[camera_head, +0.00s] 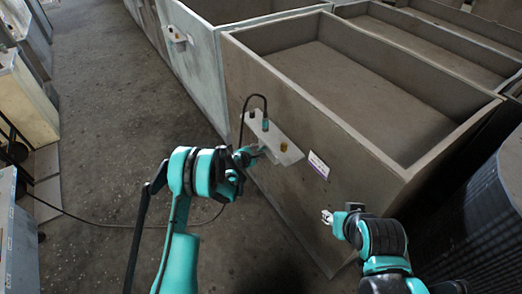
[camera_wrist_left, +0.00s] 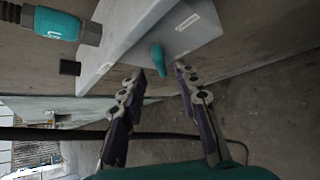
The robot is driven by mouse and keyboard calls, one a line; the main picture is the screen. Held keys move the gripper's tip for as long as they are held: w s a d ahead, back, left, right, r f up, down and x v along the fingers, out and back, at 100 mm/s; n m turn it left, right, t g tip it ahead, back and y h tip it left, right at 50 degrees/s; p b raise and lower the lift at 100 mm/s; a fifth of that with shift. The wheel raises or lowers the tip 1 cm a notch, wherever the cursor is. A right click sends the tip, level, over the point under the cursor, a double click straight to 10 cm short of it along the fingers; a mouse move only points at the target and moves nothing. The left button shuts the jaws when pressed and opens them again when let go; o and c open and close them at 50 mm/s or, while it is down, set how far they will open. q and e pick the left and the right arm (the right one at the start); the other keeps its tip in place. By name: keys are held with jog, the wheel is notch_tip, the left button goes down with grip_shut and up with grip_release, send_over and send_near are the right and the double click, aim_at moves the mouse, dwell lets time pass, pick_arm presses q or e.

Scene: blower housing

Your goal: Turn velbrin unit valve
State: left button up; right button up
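A grey box (camera_wrist_left: 185,32) with a teal valve handle (camera_wrist_left: 158,60) is mounted on a pale plate in the left wrist view. The plate (camera_head: 284,147) shows in the head view on the side of the large brown container. My left gripper (camera_head: 254,153) is at this plate; in the wrist view its two fingers (camera_wrist_left: 158,75) are spread, one on each side of the handle, with gaps showing. In the head view the gripper partly hides the box and handle. My right gripper (camera_head: 327,217) is near the container's lower side, away from the plate; its finger gap is too small to judge.
A teal plug (camera_wrist_left: 58,24) with a black cable (camera_head: 246,100) sits beside the box. The open brown container (camera_head: 300,110) has a small label (camera_head: 319,165). A dark ribbed cylinder (camera_head: 485,235) stands at right. The floor (camera_head: 110,110) at left is clear except for a thin cable.

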aim_at(260, 149)
pick_arm(q)
jog(key=b+x, duration=0.1)
jog(key=x, duration=0.4)
jog(key=shift+w+d+f+b, duration=0.1)
jog(key=shift+w+f+b, duration=0.1)
jog(key=shift+w+b, duration=0.1)
grip_shut()
